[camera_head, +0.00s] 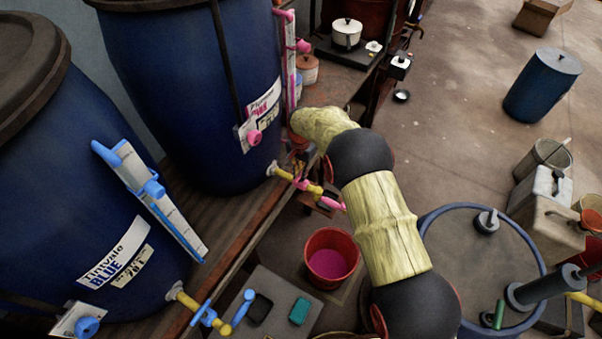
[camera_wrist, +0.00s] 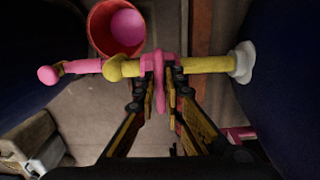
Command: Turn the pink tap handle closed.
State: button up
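The pink tap handle (camera_wrist: 159,70) sits across the yellow tap pipe (camera_wrist: 205,64) in the wrist view, between my gripper's two fingers. My gripper (camera_wrist: 160,92) is open, with a fingertip on either side of the handle. Whether either finger touches it I cannot tell. The pipe runs from a pale collar (camera_wrist: 242,62) on the vat to a pink spout end (camera_wrist: 75,67). In the head view the tap (camera_head: 308,187) juts from the farther blue vat (camera_head: 205,95), and my arm partly hides the gripper there.
A red bucket of pink liquid (camera_head: 331,256) stands on the floor below the spout. A second blue vat (camera_head: 75,215) with a blue tap (camera_head: 210,315) stands nearer at left. A large round drum (camera_head: 470,235) stands at right. Open floor lies beyond.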

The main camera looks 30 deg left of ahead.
jog(key=o, duration=0.4)
jog(key=shift+o, duration=0.2)
notch_tip(320, 180, up, 12)
dwell(0.5)
dwell(0.5)
